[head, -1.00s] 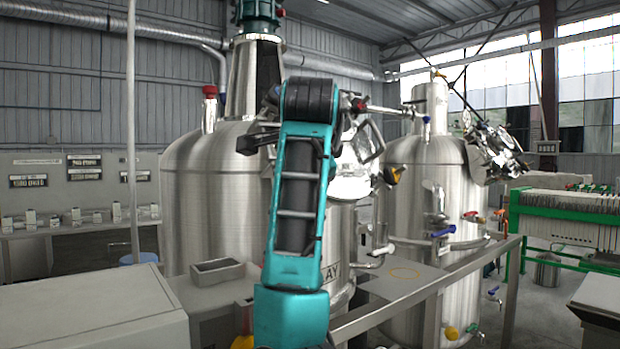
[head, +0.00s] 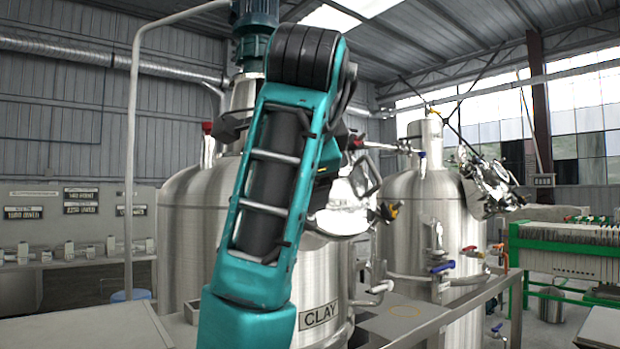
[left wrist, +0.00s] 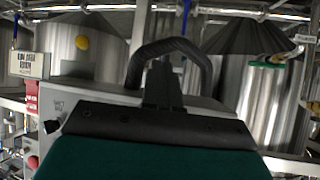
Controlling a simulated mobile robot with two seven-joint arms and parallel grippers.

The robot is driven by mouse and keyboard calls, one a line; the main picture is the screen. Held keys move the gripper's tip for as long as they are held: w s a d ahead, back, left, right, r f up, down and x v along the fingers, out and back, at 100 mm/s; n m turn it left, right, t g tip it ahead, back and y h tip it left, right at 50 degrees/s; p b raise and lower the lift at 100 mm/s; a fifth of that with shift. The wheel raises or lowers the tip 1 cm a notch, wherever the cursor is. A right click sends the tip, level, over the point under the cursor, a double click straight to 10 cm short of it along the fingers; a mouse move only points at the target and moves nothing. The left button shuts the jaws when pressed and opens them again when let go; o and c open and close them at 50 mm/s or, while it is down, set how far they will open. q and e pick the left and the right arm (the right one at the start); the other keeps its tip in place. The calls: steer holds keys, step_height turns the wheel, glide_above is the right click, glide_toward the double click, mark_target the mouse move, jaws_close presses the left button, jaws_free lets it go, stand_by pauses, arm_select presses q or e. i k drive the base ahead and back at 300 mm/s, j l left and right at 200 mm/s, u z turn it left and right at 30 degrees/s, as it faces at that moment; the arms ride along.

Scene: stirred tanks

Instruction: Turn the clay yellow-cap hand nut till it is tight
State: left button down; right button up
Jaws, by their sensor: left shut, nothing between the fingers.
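The clay tank (head: 190,235) is a large steel vessel with a CLAY plate (head: 319,316) on its front. My left arm (head: 275,170) rises in front of the tank, left of the fitting. In the head view its gripper cannot be made out. In the left wrist view the dark gripper (left wrist: 162,75) looks shut and empty, with no nut at it. My right gripper is not in view.
A second steel tank (head: 425,210) stands to the right, with a rail (head: 470,290) in front. A green-framed filter press (head: 565,250) is at the far right. A light cabinet (head: 80,325) fills the lower left. A vertical pipe (head: 130,170) stands left of the tank.

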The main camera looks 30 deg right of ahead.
mark_target(386, 212)
steer(key=z, duration=1.5)
